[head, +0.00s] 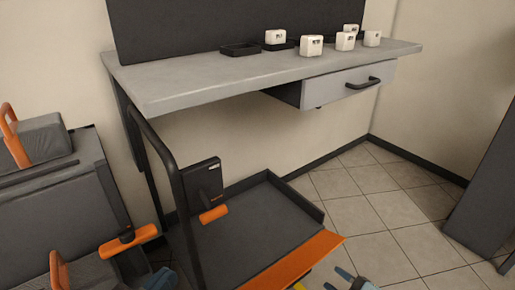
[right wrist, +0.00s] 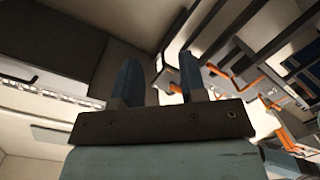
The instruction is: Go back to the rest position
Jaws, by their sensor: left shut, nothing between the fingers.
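My left gripper (head: 159,279) shows at the bottom edge of the head view, low beside the cart's dark post. Its fingers are shut with nothing seen between them. My right gripper (head: 343,280) shows at the bottom, right of the cart's orange edge. In the right wrist view its two blue fingers (right wrist: 160,82) stand apart with an empty gap. Most of both arms is out of view.
A grey bench (head: 190,82) carries several white blocks (head: 311,45) and a dark tray (head: 240,49); its drawer (head: 345,84) looks slightly open. A dark cart (head: 235,235) stands below. Grey cases with orange handles (head: 130,239) are left. Tiled floor (head: 400,220) is clear at right.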

